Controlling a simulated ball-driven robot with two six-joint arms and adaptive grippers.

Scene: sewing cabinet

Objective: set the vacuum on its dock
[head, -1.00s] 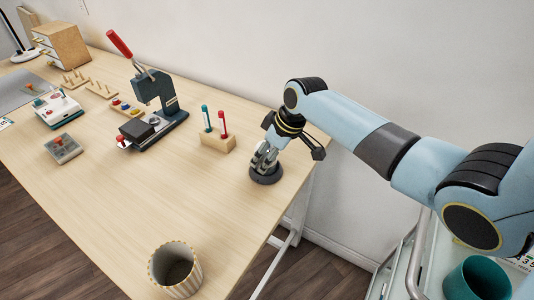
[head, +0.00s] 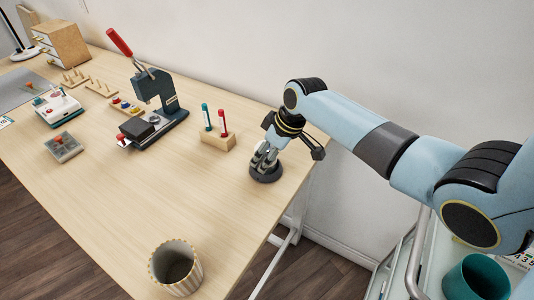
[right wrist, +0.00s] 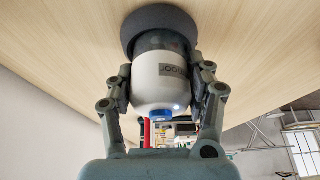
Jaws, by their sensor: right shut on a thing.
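The vacuum (right wrist: 160,84) is a small white body with a dark clear end and a blue button. My right gripper (right wrist: 160,95) is shut on its white body, one finger on each side. The dock (right wrist: 128,34) is a round dark grey base on the table, and it also shows in the head view (head: 266,175). The vacuum's dark end is at the dock and looks upright in line with it. I cannot tell whether it touches the dock's floor. In the head view my right gripper (head: 265,156) hides most of the vacuum. My left gripper is not in view.
A wooden block with two pens (head: 217,140) stands left of the dock. A press with a red handle (head: 155,105) is further left. A striped cup (head: 175,268) stands at the front edge. The table's right edge is close to the dock. The table front is mostly clear.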

